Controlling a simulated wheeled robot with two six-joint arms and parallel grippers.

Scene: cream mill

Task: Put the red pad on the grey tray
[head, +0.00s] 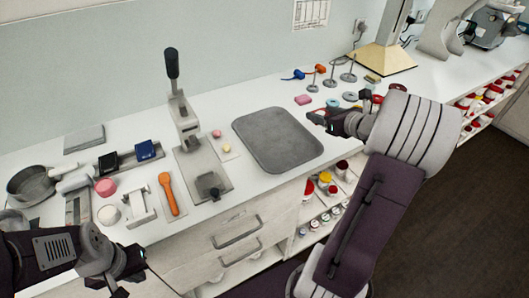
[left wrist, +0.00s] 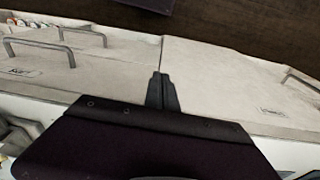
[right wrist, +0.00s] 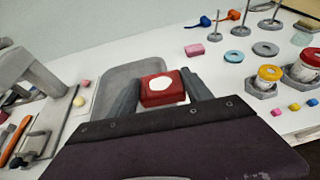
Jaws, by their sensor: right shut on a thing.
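The red pad (right wrist: 163,98), a small red block with a white round spot, is between the fingers of my right gripper (right wrist: 163,92) in the right wrist view. In the head view the right gripper (head: 318,118) is at the right edge of the grey tray, and I cannot make out the pad there. The grey tray (head: 275,138) is flat, rounded and empty on the counter; it also shows behind the pad in the right wrist view (right wrist: 112,88). My left gripper (head: 135,268) is shut and empty in front of the counter; its fingers (left wrist: 162,92) meet in the left wrist view.
A pink block (head: 303,99) and several ring weights and stands lie behind right. Drawers are below.

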